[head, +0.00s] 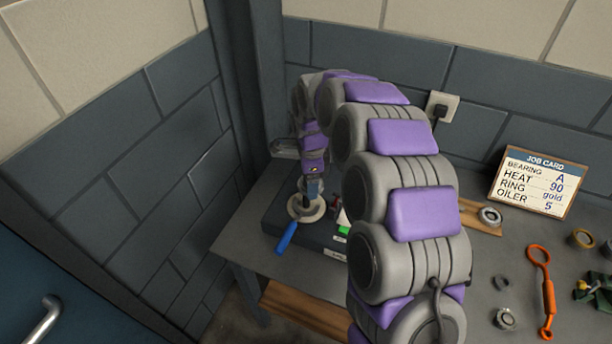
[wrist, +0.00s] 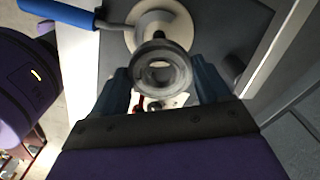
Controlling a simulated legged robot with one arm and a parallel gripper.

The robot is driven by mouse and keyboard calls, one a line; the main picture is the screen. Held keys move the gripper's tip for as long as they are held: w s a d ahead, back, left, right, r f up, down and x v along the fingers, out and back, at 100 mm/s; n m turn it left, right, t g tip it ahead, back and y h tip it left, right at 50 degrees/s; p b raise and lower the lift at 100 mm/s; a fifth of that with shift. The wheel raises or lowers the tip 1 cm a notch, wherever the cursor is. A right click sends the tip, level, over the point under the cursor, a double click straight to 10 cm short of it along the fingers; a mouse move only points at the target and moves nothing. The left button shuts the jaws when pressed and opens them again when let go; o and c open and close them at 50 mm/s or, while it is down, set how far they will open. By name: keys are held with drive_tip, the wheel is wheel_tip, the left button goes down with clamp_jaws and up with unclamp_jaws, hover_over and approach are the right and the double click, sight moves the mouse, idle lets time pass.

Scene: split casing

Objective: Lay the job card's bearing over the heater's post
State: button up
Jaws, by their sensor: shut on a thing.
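My gripper (wrist: 163,76) has its two blue fingers shut on a dark grey ring-shaped bearing (wrist: 162,92), whose open hole faces the wrist camera. The heater's pale round plate (wrist: 180,22) and blue handle (wrist: 68,12) lie beyond the bearing. A grey part shows just past the bearing's far rim; I cannot tell whether it is the post. In the head view my gripper (head: 312,188) is over the heater plate (head: 296,210), with the blue handle (head: 287,237) beside it. The job card (head: 537,182) reads bearing A, heat 90, ring gold, oiler 5.
My arm hides the middle of the grey bench (head: 465,262). To its right are a bearing (head: 490,217) on a wooden board, another round metal part (head: 505,319), an orange tool (head: 546,290) and a gold-coloured ring (head: 581,238). Walls stand behind and left.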

drive_tip(key=shift+s+a+f, duration=0.1)
drive_tip(key=shift+f, duration=0.45)
drive_tip(key=shift+a+r, duration=0.1)
drive_tip(key=shift+r, duration=0.05)
drive_tip(key=shift+a, duration=1.05)
drive_tip(key=shift+d, duration=0.7)
drive_tip(key=shift+a+p, duration=0.4)
drive_tip(key=shift+a, duration=0.3)
drive_tip(key=shift+d, duration=0.55)
drive_tip(key=shift+a, duration=0.1)
